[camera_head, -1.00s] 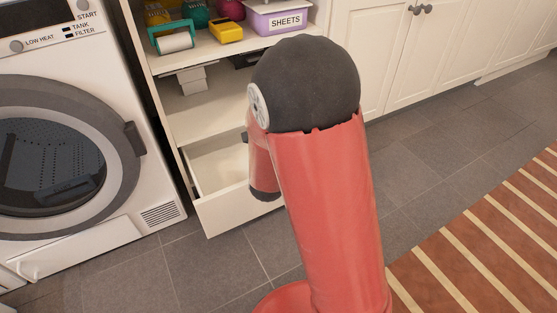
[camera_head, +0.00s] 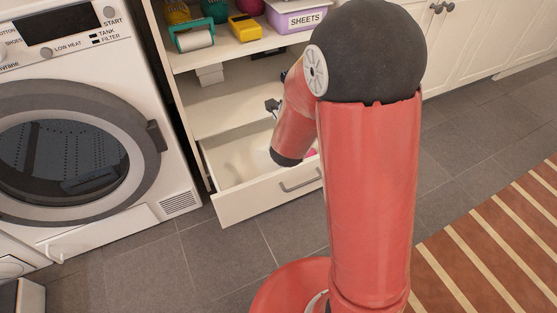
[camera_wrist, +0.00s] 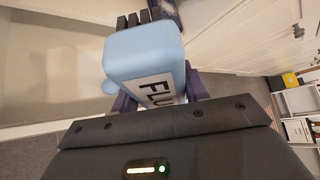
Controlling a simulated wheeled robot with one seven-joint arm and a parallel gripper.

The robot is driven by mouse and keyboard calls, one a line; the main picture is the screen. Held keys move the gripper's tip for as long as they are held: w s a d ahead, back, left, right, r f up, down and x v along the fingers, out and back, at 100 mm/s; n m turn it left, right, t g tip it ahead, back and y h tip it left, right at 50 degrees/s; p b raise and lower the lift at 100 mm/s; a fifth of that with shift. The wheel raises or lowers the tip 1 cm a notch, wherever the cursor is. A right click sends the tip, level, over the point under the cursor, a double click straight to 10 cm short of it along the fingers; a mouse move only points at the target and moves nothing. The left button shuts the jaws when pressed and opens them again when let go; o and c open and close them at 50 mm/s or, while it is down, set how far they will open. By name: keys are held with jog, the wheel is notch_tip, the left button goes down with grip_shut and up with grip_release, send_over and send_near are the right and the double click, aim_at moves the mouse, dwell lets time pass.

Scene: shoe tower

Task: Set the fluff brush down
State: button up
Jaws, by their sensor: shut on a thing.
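The fluff brush (camera_wrist: 145,52) is a light-blue block with a white label, part of which reads "FLU". It sits between the dark fingers of my gripper (camera_wrist: 160,92) in the wrist view, and my gripper is shut on it. Beyond it in that view is a pale flat surface, with a small light-blue round shape beside the brush. I cannot tell whether the brush touches anything below. In the head view my red arm reaches over an open white drawer (camera_head: 245,204), and the brush and fingertips are hidden.
A white dryer (camera_head: 180,185) stands left. Grey floor (camera_head: 225,250) in front is clear.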

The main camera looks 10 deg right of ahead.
jog(key=g, duration=0.4)
jog(key=shift+a+r+n, duration=0.1)
jog(key=shift+a+n, duration=0.05)
jog(key=shift+n, duration=0.25)
jog(key=shift+g, duration=0.3)
jog(key=shift+r+g, duration=0.1)
jog(key=shift+g, duration=0.3)
